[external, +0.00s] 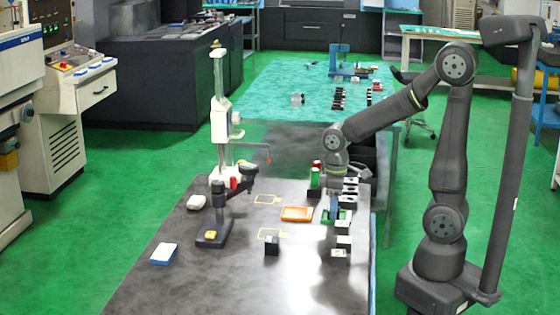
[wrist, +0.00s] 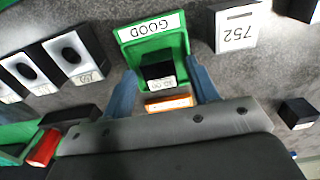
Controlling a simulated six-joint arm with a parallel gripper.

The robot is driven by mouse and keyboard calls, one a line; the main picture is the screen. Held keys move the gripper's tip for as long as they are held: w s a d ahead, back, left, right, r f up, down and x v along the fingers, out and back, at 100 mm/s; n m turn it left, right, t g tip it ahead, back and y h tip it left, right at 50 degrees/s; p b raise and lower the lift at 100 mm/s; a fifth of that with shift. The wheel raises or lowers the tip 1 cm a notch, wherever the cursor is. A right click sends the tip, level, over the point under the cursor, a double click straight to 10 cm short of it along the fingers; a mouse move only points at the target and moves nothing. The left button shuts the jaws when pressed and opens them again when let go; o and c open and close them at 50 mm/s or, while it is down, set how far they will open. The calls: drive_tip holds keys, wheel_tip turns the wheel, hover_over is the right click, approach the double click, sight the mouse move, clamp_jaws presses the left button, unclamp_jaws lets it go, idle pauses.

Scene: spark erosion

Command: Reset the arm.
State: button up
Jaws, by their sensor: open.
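My gripper (wrist: 165,95) is open in the wrist view, its two blue fingers standing on either side of a green bin marked GOOD (wrist: 183,42). A small black block with a white label (wrist: 158,72) sits in the bin, between the fingers and apart from them. An orange piece with a white label (wrist: 168,103) shows just in front of the gripper's body. In the external view my gripper (external: 334,212) points down over the green bin (external: 346,215) on the dark table, and the block is hard to make out there.
Several black-and-white blocks (wrist: 73,55) stand beside the bin, with a box marked 752 (wrist: 237,28) on its other side. In the external view, an orange tray (external: 297,214), a black stand (external: 213,235) and a white height gauge (external: 219,110) stand to the left.

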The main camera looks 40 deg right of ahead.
wheel_tip(320, 180, up, 12)
wheel_tip(320, 180, down, 12)
drive_tip(key=shift+r, duration=0.15)
drive_tip(key=r, duration=0.2)
drive_tip(key=d+r, duration=0.1)
drive_tip(key=r, duration=0.1)
drive_tip(key=shift+r, duration=0.2)
drive_tip(key=s+d+r, duration=0.1)
drive_tip(key=d+r, duration=0.5)
drive_tip(key=d, duration=0.4)
drive_tip(key=w+a, duration=0.4)
drive_tip(key=a, duration=0.6)
drive_tip(key=w+a, duration=0.4)
drive_tip(key=a, duration=0.6)
drive_tip(key=s+a+f, duration=0.2)
drive_tip(key=a+f, duration=0.3)
drive_tip(key=a, duration=0.2)
